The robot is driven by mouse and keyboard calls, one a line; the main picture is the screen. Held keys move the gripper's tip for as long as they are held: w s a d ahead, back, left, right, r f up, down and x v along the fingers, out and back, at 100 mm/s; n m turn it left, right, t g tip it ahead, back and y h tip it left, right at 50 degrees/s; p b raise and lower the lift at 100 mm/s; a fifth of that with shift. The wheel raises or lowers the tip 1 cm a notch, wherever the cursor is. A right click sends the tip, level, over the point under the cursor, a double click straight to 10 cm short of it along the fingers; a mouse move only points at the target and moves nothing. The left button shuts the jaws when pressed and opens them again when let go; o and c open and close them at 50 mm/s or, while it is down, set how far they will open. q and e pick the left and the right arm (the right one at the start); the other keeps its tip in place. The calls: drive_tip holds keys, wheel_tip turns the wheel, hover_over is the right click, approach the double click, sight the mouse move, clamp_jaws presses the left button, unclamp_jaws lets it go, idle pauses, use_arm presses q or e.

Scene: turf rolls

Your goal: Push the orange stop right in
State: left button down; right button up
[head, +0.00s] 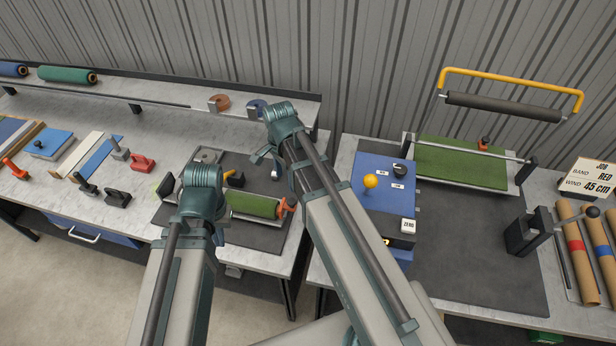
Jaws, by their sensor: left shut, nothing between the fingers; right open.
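An orange stop (288,206) sits at the right end of a green turf roll (253,205) on the winder at the middle bench. I cannot tell whether a gap is left between the stop and the roll. My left gripper (217,236) is shut and empty, mostly hidden behind its own wrist, to the left of the stop. My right gripper (266,165) is open and empty, above and behind the roll and stop, apart from them. Its wrist hides part of it.
A blue panel (372,165) with a yellow knob (370,182) stands right of my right arm. Green turf (460,163) lies on the right bench below a yellow-handled roller (505,105). Blocks and clamps crowd the left bench. A shelf (170,93) runs behind.

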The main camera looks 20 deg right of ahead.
sight(291, 201)
drive_tip(key=shift+m, duration=0.6)
drive_tip(key=f+b, duration=0.4)
drive_tip(key=d+f+b, duration=0.1)
drive_tip(key=f+b, duration=0.3)
drive_tip(key=b, duration=0.1)
drive_tip(key=w+f+b, duration=0.1)
drive_tip(key=f+b, duration=0.3)
drive_tip(key=f, duration=0.1)
drive_tip(key=shift+d+b, duration=0.2)
drive_tip(key=shift+b, duration=0.15)
drive_tip(key=shift+c, duration=0.2)
clamp_jaws()
idle(0.5)
